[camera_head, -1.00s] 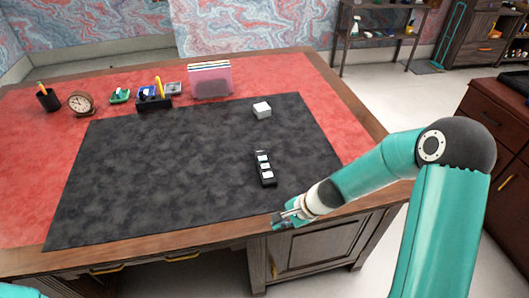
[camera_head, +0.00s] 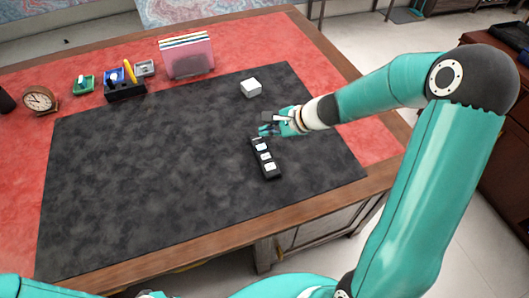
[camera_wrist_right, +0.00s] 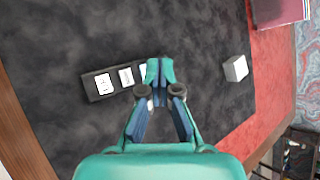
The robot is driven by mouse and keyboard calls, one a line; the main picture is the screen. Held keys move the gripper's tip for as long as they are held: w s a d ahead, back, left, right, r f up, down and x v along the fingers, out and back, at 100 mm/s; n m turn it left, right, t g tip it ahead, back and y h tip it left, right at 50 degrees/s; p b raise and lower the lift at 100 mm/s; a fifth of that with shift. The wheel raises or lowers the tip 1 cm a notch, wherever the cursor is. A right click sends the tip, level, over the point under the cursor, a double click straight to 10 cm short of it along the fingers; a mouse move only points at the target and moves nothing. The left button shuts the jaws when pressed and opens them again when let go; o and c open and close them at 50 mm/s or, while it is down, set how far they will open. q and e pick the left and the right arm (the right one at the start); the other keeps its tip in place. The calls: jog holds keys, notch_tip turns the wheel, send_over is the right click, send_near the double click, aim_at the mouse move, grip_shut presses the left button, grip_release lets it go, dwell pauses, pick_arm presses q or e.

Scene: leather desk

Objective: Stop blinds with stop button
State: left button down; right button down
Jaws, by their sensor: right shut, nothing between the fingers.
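A black remote-like control box (camera_head: 265,158) with white buttons lies on the dark desk mat. In the right wrist view, two of its white buttons (camera_wrist_right: 125,77) show clearly, and a third is partly hidden by my fingers. The markings are too small to read. My right gripper (camera_head: 266,131) is shut and empty, at the far end of the box; I cannot tell whether it touches it. In the right wrist view, the fingertips (camera_wrist_right: 160,70) overlap the right end of the box. My left gripper is not in view; only part of my left arm shows at the bottom.
A white cube (camera_head: 251,88) stands on the mat (camera_head: 150,170) beyond my right gripper. A pink file holder (camera_head: 187,60), a pen organizer (camera_head: 125,91) and a clock (camera_head: 40,100) stand along the back. The mat's left and middle are clear.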

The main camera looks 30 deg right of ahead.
jog(key=b, duration=0.7)
send_over(267, 157)
notch_tip(267, 157, down, 8)
jog(key=shift+r, duration=0.1)
jog(key=shift+f+b, duration=0.5)
jog(key=shift+f, duration=0.1)
dwell(0.7)
jog(key=shift+f+b, duration=0.3)
jog(key=shift+b, duration=0.15)
jog(key=shift+f+b, duration=0.45)
jog(key=shift+b, duration=0.05)
dwell(0.6)
jog(key=shift+r, duration=0.1)
jog(key=shift+r+p, duration=0.7)
jog(key=shift+r, duration=0.05)
